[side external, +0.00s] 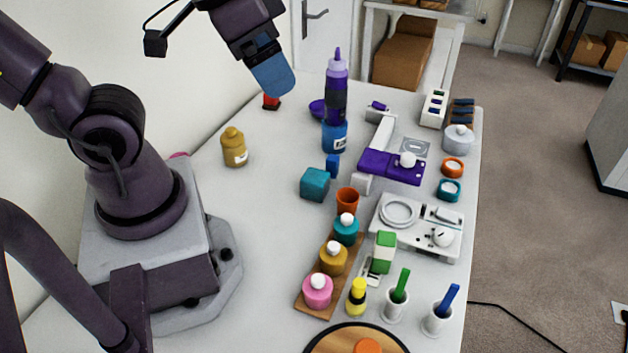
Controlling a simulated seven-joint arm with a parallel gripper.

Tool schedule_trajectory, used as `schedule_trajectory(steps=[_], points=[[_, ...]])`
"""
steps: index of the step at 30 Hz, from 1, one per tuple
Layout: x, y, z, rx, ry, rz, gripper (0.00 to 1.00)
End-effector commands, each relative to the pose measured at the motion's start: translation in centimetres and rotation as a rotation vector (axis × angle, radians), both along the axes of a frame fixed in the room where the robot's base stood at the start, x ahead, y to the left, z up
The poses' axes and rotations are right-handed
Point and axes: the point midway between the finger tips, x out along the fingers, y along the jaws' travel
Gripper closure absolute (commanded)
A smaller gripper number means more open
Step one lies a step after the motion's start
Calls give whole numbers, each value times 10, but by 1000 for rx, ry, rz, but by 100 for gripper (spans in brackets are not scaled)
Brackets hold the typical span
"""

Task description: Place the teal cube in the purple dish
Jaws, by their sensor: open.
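The teal cube (315,184) sits on the white table near its middle, left of an orange cup. The purple dish (317,108) is farther back on the table, partly hidden behind a tall purple-capped bottle. My gripper (273,78) is open and raised above the back left of the table, left of the dish and well away from the cube. Its blue finger part shows from the side, and nothing is seen held in it.
The tall bottle (336,95) and a blue jar (334,136) stand beside the dish. A mustard bottle (234,148) stands left of the cube. A small blue block (332,166) and an orange cup (347,199) are close to the cube.

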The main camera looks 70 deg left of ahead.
Motion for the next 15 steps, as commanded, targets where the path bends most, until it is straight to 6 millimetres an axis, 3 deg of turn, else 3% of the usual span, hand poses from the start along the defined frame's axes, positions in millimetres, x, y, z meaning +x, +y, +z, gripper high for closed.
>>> schedule_trajectory(steps=[3,7,15], points=[[4,-12,-35,27,170,-77,15],[0,-14,-78,143,385,-186,15],[-24,10,-147,524,813,-427,15]])
